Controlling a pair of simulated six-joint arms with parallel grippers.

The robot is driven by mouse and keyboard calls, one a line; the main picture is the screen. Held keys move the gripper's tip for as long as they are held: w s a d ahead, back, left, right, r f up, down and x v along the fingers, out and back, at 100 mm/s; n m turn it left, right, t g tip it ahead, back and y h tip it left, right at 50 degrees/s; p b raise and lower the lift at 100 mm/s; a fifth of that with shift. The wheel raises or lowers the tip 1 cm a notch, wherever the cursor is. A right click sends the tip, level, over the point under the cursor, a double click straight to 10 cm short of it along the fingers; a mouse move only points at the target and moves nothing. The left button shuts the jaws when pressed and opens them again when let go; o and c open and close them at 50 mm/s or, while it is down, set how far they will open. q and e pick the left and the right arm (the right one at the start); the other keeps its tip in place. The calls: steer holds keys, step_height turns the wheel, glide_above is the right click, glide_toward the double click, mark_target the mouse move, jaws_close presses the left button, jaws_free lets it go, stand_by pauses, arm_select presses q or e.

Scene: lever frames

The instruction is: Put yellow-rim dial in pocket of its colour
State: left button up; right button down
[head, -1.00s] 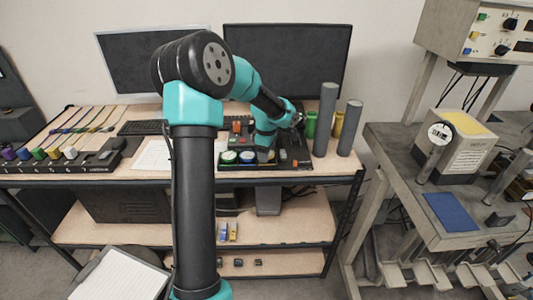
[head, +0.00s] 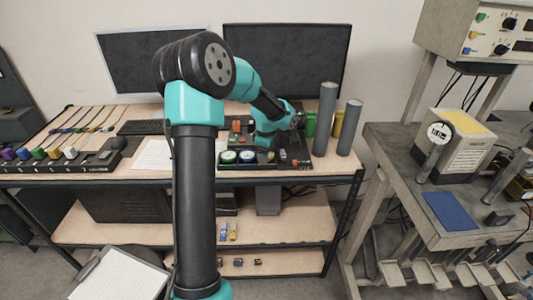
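A black tray (head: 239,167) lies at the front of the desk. A green-rim dial (head: 228,157) and a blue-rim dial (head: 247,157) sit side by side in it, white faces up. Right of them is a dark spot with a yellowish edge (head: 268,157); it is too small and partly covered to tell whether it is the yellow-rim dial or a pocket. My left gripper (head: 264,141) points down just above that spot, behind the dials. Its fingertips are too small to tell open from shut. My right gripper is out of view.
Two tall grey cylinders (head: 326,118) stand right of the tray, with green and yellow containers (head: 338,123) beside them. Monitors (head: 290,60) stand behind. A grey bench (head: 400,170) on the right holds a box with a round white gauge (head: 440,131).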

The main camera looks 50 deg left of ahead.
arm_select(q)
steer(key=shift+o, duration=0.3)
steer(key=shift+s+d+f, duration=0.2)
steer(key=shift+s+f, duration=0.15)
steer(key=shift+f, duration=0.15)
step_height(320, 180, up, 13)
steer(key=shift+w+r, duration=0.15)
stand_by(0.5)
